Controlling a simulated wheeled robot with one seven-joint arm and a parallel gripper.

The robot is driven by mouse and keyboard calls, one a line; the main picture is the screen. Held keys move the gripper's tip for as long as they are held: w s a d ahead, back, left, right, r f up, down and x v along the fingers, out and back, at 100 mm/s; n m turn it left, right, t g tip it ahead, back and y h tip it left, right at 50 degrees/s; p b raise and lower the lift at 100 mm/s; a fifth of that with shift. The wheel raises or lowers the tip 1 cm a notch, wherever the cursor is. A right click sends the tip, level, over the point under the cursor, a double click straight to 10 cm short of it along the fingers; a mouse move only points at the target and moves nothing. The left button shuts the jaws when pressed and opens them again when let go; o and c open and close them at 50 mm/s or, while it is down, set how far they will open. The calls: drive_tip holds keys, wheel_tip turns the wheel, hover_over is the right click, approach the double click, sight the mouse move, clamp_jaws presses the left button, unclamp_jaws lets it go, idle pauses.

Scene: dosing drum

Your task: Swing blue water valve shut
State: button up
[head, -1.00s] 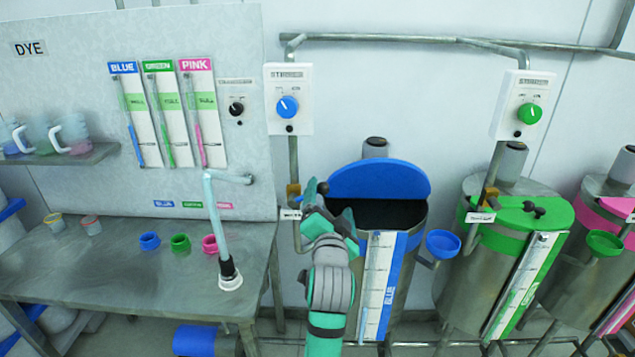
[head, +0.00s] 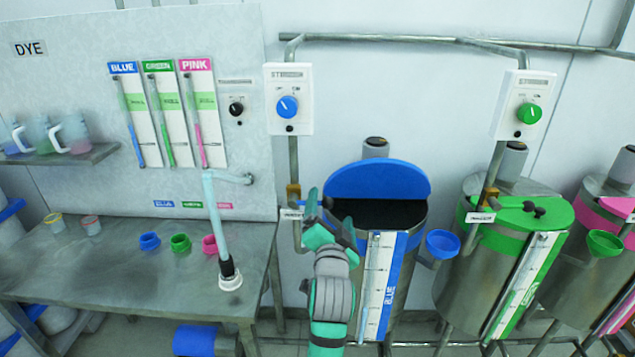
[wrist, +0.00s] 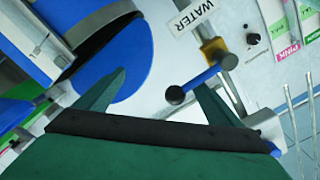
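The blue water valve has a blue lever (wrist: 203,77) with a dark round knob at its end, on a brass body (wrist: 214,48) beside the WATER label. In the head view its brass body (head: 293,194) sits on the vertical pipe left of the blue drum. The lever points out from the pipe toward the drum side. My gripper (head: 331,208) is open at the lever; its fingers also show in the wrist view (wrist: 160,82). The lever's knob appears between the fingers, near the right finger, with nothing gripped. Contact cannot be told.
The blue drum (head: 408,250) stands just right of the valve, its blue half lid (head: 378,180) raised. A blue cup (head: 443,243) is at its right side. A steel table (head: 120,270) is left. The blue stirrer box (head: 288,99) is above.

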drive_tip(key=shift+f, duration=0.25)
drive_tip(key=shift+a+r, duration=0.5)
drive_tip(key=shift+r, duration=0.05)
drive_tip(key=s, duration=0.9)
idle(0.5)
